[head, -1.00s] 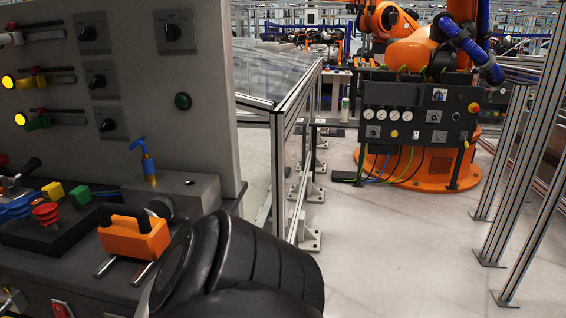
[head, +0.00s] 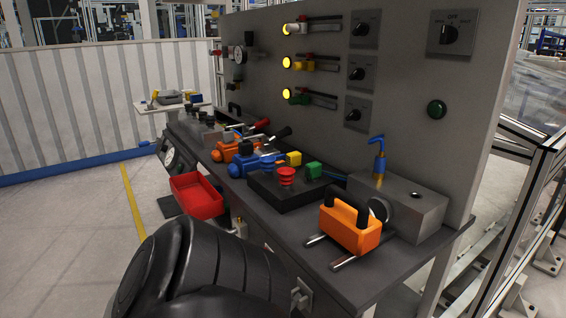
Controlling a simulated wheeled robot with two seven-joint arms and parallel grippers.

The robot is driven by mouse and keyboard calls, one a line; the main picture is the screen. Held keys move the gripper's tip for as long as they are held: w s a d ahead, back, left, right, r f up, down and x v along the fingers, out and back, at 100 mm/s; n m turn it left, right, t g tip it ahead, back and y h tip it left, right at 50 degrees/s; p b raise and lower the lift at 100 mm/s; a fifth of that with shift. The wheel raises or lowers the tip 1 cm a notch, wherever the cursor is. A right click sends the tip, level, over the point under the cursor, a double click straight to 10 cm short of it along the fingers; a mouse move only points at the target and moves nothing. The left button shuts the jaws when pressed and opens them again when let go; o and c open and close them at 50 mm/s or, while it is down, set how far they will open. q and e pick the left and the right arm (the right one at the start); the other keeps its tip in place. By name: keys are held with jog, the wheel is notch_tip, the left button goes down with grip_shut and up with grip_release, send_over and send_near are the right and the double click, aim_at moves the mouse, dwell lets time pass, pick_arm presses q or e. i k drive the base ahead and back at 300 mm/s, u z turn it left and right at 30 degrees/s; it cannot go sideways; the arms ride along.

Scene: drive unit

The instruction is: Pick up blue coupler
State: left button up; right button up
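A blue fitting (head: 246,167), which looks like the blue coupler, lies on the grey bench beside an orange fitting of similar shape (head: 228,151). A second blue part, hook-shaped with a brass-coloured base (head: 378,152), stands upright on a grey block at the right end of the bench. I cannot tell for certain which is called the coupler. Neither of my grippers shows in the head view. A black rounded arm part of mine fills the bottom middle, in front of the bench.
A black control box with a red emergency button (head: 286,177) stands beside the blue fitting. An orange block with a black handle (head: 349,226) is at the bench front. A red bin (head: 197,196) hangs at the left front. Floor at left is clear.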

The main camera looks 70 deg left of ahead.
aim_at(377, 175)
jog(key=u, duration=2.55)
